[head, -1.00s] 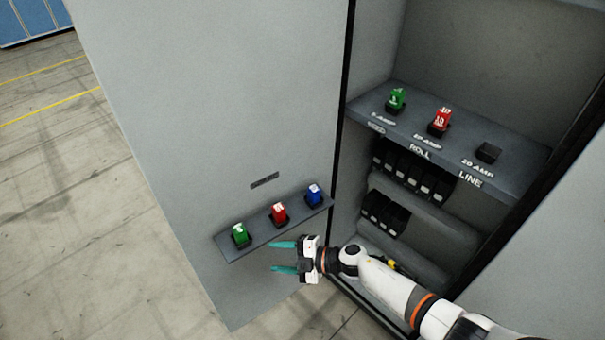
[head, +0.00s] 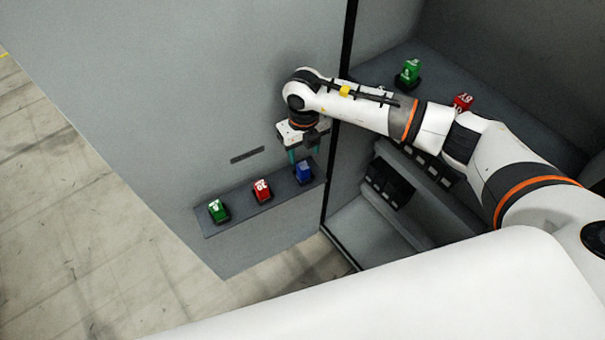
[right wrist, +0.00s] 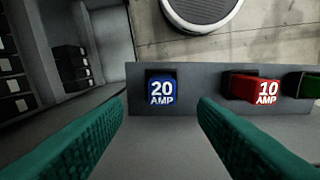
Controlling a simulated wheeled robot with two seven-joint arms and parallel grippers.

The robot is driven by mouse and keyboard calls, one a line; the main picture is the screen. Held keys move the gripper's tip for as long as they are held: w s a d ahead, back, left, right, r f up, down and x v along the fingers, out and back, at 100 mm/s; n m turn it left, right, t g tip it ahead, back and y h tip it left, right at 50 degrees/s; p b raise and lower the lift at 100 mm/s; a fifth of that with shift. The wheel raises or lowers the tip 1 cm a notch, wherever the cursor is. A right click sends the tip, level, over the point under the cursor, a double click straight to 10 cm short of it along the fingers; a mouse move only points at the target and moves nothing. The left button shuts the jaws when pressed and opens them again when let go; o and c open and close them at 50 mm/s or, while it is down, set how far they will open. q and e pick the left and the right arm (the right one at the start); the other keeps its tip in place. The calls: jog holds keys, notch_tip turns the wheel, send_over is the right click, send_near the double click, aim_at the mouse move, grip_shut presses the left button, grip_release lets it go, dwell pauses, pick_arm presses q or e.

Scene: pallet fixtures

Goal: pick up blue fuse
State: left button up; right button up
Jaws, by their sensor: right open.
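The blue fuse (head: 304,172) sits in a dark holder at the right end of a narrow shelf (head: 238,215) on the cabinet door. In the right wrist view the blue fuse (right wrist: 161,90) reads "20 AMP" and lies ahead, between the two green fingers. My right gripper (head: 304,155) is open, pointing down just above the blue fuse, with nothing between its fingers. It also shows in the right wrist view (right wrist: 162,108). My left gripper is not in view.
A red fuse (head: 261,190) and a green fuse (head: 218,211) stand left of the blue one on the same shelf. Inside the cabinet, another green fuse (head: 409,72) and red fuse (head: 462,102) stand on a shelf. The cabinet's door edge is close by.

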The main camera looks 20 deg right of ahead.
aim_at(303, 165)
notch_tip(303, 165, down, 2)
jog(key=shift+d, duration=0.1)
jog(key=shift+f+b, duration=0.45)
jog(key=shift+f, duration=0.05)
jog(key=f+b, duration=0.1)
jog(key=f, duration=0.1)
jog(key=f+b, duration=0.1)
jog(key=shift+s+a+f, duration=0.2)
jog(key=shift+f, duration=0.2)
jog(key=shift+w+f, duration=0.1)
jog(key=shift+f, duration=0.2)
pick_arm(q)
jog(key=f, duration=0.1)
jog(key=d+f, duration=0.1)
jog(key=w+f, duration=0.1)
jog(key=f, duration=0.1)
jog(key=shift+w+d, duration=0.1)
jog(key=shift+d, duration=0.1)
pick_arm(e)
jog(key=shift+c, duration=0.4)
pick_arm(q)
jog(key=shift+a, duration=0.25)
pick_arm(e)
jog(key=shift+r, duration=0.15)
jog(key=c, duration=1)
